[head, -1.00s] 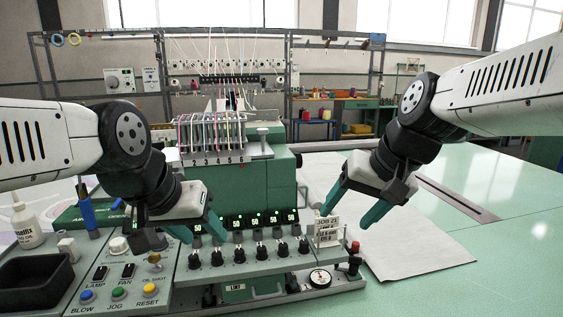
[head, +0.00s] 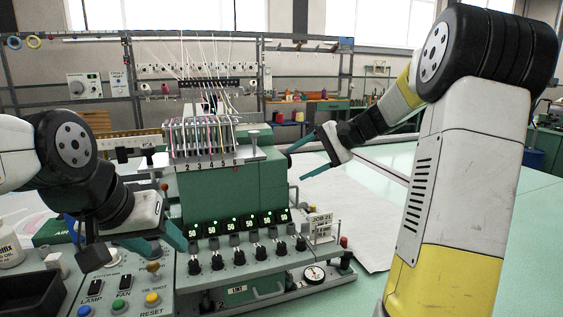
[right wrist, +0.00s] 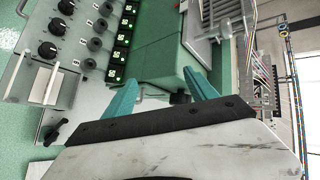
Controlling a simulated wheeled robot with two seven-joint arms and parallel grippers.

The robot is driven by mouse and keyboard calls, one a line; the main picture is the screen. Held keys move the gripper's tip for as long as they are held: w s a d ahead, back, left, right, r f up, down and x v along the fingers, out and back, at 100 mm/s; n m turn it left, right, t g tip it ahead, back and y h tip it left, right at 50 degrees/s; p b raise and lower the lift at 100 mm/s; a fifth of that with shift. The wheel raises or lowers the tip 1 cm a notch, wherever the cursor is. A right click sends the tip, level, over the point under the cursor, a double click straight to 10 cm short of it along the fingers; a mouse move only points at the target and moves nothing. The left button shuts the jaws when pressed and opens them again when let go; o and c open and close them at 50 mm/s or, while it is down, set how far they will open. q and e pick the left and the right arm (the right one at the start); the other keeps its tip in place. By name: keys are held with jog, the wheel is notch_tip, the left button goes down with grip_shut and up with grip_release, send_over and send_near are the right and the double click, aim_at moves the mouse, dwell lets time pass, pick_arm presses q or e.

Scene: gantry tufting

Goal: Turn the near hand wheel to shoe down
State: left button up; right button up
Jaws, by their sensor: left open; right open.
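The green tufting machine head (head: 225,185) stands in the middle of the head view. My right gripper (head: 294,165) is open beside the right side of this head, fingers pointing at it. In the right wrist view, the right gripper's fingers (right wrist: 162,78) are apart by the green housing, and a small dark round part (right wrist: 180,97) shows between them. I cannot tell whether that part is the near hand wheel. No hand wheel shows clearly in either view. My left gripper (head: 172,250) is open and empty, over the left end of the control panel.
The knob panel (head: 235,257) with several black knobs and green displays lies in front. A JOB card (head: 321,228), a dial gauge (head: 314,273) and a red knob (head: 344,242) stand at its right end. The green table (head: 355,290) is clear at front right.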

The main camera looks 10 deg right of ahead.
jog(key=w+d+f+m+t+y, duration=0.1)
jog(key=w+d+m+t+y, duration=0.1)
jog(key=w+d, duration=0.45)
jog(key=x, duration=0.8)
jog(key=shift+w+a, duration=0.25)
jog(key=shift+w, duration=0.2)
jog(key=shift+c, duration=0.3)
jog(key=c, duration=1.3)
